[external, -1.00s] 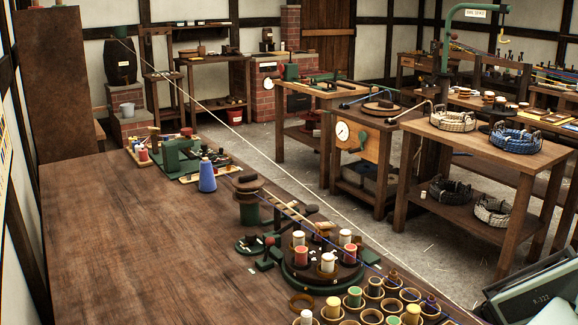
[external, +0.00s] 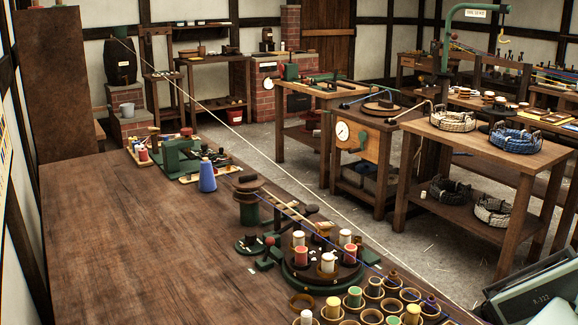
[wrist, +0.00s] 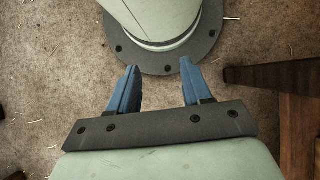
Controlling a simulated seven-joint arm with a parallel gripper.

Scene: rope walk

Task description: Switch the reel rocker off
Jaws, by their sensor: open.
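My gripper (wrist: 156,78) shows in the wrist view, with its two blue fingers apart and nothing between them. It points down over the floor and my own pale green base. The gripper does not show in the external view. I cannot make out the reel rocker for certain in either view. On the long wooden table in the external view stand a green machine (external: 180,156) and a round dark turntable (external: 296,280) carrying several spools. A small green piece with a red ball knob (external: 269,240) sits beside the turntable. Any switch on these is too small to tell.
The long table (external: 130,235) has a wide bare top at left. A pale line (external: 290,187) stretches across the room. A bench with coiled baskets (external: 480,146) stands at right.

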